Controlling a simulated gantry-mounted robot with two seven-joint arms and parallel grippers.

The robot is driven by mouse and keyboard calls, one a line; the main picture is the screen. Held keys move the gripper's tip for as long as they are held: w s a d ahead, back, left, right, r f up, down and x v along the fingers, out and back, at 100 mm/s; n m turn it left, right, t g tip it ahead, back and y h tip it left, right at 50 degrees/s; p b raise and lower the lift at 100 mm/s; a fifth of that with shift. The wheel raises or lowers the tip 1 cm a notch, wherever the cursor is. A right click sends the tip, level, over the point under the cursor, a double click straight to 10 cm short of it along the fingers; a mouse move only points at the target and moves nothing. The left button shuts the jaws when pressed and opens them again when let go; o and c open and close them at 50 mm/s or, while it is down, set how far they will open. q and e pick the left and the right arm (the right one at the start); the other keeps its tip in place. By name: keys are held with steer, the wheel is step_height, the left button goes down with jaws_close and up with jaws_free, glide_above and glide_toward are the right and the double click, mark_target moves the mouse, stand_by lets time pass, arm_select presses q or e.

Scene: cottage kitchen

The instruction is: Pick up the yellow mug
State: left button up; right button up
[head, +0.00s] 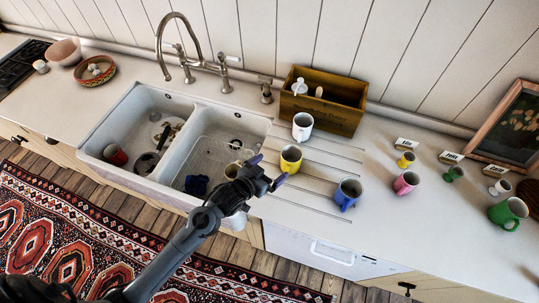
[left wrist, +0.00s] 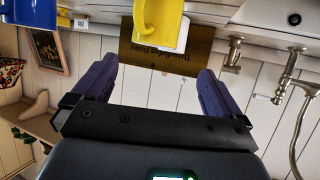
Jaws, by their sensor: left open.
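The yellow mug (head: 291,160) stands upright on the drainboard (head: 318,205), between the white mug (head: 302,126) and the blue mug (head: 348,193). My left gripper (head: 269,170) is open and empty. It is just left of the yellow mug and points toward it. In the left wrist view, the yellow mug (left wrist: 158,18) is at the top, level with the gap between the open fingers (left wrist: 152,85) and beyond their tips. The white mug (left wrist: 180,40) shows partly behind it, and the blue mug (left wrist: 36,14) is at the top left. I see no contact with the yellow mug.
A double sink (head: 190,115) with dishes lies left of the gripper; a faucet (head: 180,50) rises behind it. A wooden box (head: 335,113) stands behind the mugs. A pink mug (head: 405,182), a small yellow cup (head: 405,160) and a green mug (head: 508,213) stand to the right.

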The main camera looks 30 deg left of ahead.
arm_select(q)
steer(key=w+d, duration=0.1)
steer(key=d, duration=0.1)
glide_toward(297, 150)
steer(key=shift+x, duration=2.75)
steer(key=shift+c, duration=0.3)
steer(key=shift+r, duration=0.1)
steer(key=c, duration=1.4)
